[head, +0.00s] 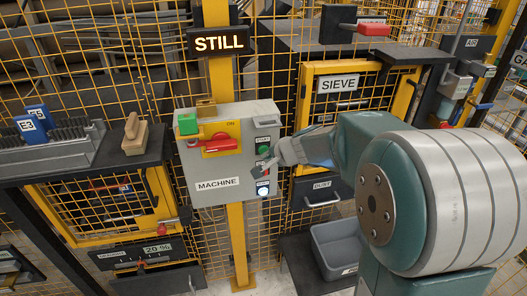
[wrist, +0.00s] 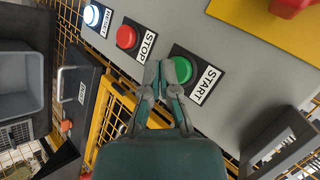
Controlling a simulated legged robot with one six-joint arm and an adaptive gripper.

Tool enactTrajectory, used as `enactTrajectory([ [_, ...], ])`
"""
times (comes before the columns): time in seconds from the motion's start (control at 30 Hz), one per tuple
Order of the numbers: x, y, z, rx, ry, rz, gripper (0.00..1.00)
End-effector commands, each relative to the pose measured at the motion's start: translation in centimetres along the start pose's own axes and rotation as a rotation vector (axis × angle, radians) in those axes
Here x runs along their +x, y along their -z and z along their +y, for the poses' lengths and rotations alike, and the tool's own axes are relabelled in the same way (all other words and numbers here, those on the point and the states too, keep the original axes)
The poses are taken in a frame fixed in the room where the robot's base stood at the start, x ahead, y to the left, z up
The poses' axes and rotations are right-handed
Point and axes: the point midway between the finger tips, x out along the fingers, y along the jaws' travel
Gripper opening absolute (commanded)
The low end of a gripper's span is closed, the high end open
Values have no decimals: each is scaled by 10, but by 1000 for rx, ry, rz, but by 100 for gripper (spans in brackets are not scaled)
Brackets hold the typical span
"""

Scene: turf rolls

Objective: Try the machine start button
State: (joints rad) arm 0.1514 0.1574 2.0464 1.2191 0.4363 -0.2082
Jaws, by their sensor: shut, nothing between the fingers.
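The grey machine control box (head: 217,160) is fixed to a yellow post. Its green START button (head: 263,151) shows in the head view, and up close in the wrist view (wrist: 184,70). My gripper (head: 259,171) is shut and empty in front of the box's right side. In the wrist view its fingertips (wrist: 162,72) overlap the left edge of the START button; I cannot tell whether they touch it. The red STOP button (wrist: 126,37) and the lit white RESET button (wrist: 93,15) lie in line with it. A sign above reads STILL (head: 219,43).
A red switch handle (head: 220,144) on a yellow plate and a green block (head: 187,123) are on the box. Yellow mesh fencing surrounds it. The SIEVE door (head: 339,85) and a DUST drawer (head: 322,190) are to the right. A grey bin (head: 334,247) stands below.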

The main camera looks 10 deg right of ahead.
Motion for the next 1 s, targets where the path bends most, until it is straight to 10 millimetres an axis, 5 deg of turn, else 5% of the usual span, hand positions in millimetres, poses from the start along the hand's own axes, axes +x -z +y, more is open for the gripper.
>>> enactTrajectory([
  [1.0, -36, -26, 26, 0, 0, -1, 0],
])
